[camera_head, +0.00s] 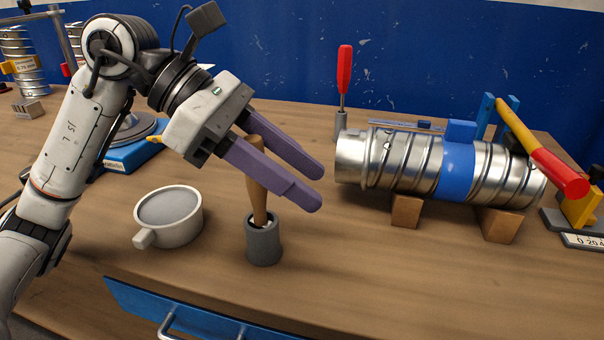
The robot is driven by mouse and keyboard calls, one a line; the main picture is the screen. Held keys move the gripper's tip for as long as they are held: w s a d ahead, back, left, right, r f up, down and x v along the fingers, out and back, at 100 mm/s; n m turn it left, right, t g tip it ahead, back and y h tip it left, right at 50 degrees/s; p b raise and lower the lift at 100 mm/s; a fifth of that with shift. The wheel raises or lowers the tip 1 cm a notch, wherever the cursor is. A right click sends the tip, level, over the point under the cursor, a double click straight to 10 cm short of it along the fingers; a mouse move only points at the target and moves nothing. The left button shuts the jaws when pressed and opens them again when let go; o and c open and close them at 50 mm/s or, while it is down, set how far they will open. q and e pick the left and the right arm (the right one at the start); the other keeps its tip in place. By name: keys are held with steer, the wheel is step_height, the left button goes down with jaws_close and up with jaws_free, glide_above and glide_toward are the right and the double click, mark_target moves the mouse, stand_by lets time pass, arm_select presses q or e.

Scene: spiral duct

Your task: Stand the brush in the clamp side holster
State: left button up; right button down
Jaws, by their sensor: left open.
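The brush shows as a wooden handle (258,200) standing nearly upright, with a slight tilt, in a grey cylindrical holster (263,243) on the bench. Its lower end is hidden inside the holster, with a little of something pale at the rim. My left gripper (317,189) has two long purple fingers, spread apart and pointing right and down. The handle's upper part is at the fingers, nearer their base than their tips; I cannot tell whether it touches them. A second grey holster (341,126) further back holds a red-handled tool (344,75). My right gripper is out of view.
A pale pot with a handle (168,218) stands left of the brush. A metal spiral duct (410,163) with a blue band lies on wooden blocks to the right, with a red and yellow tool (540,148) over it. Bare bench lies between holster and blocks.

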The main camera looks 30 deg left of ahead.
mark_target(248, 136)
arm_select(q)
steer(key=v, duration=1)
stand_by(0.8)
stand_by(1.1)
